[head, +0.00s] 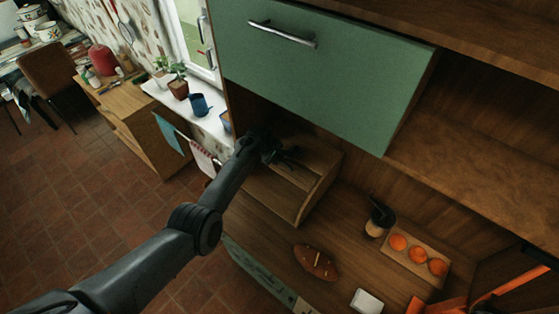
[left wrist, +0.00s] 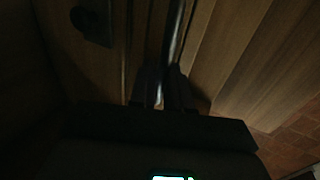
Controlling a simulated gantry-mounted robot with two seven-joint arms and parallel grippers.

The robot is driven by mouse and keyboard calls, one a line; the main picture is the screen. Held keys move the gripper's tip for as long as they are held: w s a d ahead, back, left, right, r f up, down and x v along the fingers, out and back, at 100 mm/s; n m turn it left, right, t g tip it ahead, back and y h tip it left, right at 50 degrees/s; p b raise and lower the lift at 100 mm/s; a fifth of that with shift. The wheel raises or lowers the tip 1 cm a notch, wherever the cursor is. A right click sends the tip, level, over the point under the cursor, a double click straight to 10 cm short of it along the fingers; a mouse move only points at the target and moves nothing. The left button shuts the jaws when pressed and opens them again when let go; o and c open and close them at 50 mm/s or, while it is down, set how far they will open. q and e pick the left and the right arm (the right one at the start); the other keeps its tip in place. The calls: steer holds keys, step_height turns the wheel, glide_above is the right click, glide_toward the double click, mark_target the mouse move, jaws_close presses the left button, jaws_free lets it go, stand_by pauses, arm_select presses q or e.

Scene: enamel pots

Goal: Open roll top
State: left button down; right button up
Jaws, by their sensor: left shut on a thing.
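The roll top is on a wooden bread box (head: 300,207) on the counter, below the green cabinet. Its slatted wood also shows on the right of the left wrist view (left wrist: 222,50). My left gripper (head: 289,158) reaches in under the cabinet and is at the top of the box. In the left wrist view, its dark fingers (left wrist: 163,88) are closed around a thin metal bar handle (left wrist: 174,35). The picture there is dark, and how far the roll top is raised is hard to tell.
The green cabinet door (head: 330,70) with a metal handle hangs close above my left arm. A dark pot (head: 381,215), a board with orange fruit (head: 418,254), a bread loaf (head: 316,262) and a white block (head: 367,301) stand on the counter. A windowsill with plants is left.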

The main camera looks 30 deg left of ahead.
arm_select(q)
steer(key=c, duration=1.3)
jaws_free()
steer(key=shift+s+r, duration=0.15)
steer(key=shift+r, duration=0.25)
steer(key=shift+p+v, duration=0.7)
steer(key=shift+v, duration=4.2)
steer(key=shift+a, duration=0.1)
